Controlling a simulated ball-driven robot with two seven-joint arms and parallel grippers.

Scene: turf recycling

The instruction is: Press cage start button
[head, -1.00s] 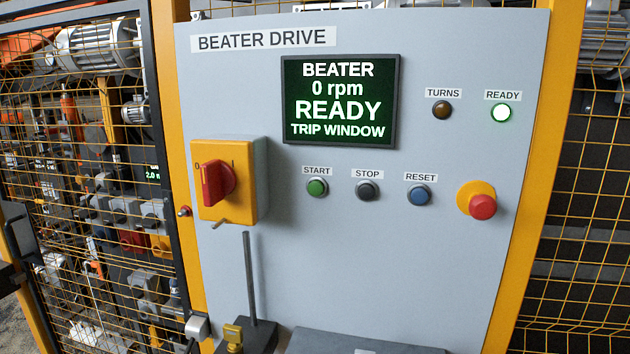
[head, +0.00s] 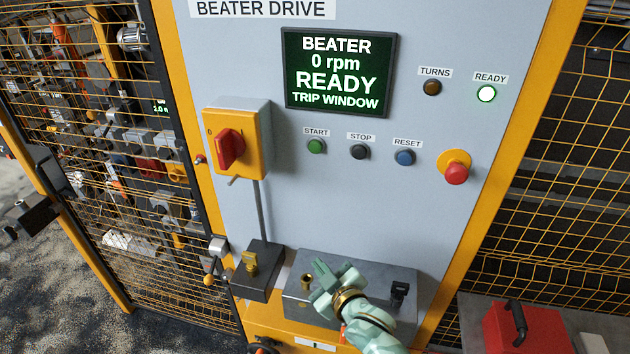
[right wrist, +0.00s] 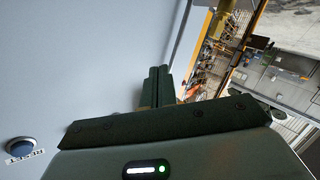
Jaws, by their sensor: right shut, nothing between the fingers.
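The green START button (head: 316,146) sits on the grey BEATER DRIVE panel (head: 330,210), left of the dark STOP button (head: 359,152) and the blue RESET button (head: 404,157). The screen (head: 338,73) reads BEATER 0 rpm READY TRIP WINDOW. My right gripper (head: 328,268) is shut and empty, low in front of the panel and well below START in the picture, apart from it. In the right wrist view its closed fingers (right wrist: 157,87) show beside the panel face, with the RESET button (right wrist: 20,149) at lower left. My left gripper is not in view.
A red rotary switch (head: 229,148) on a yellow box and a red emergency stop (head: 456,173) flank the buttons. The READY lamp (head: 486,93) is lit; TURNS (head: 432,87) is dark. A grey metal box (head: 300,262) juts out below. Yellow mesh cage (head: 545,170) stands at both sides.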

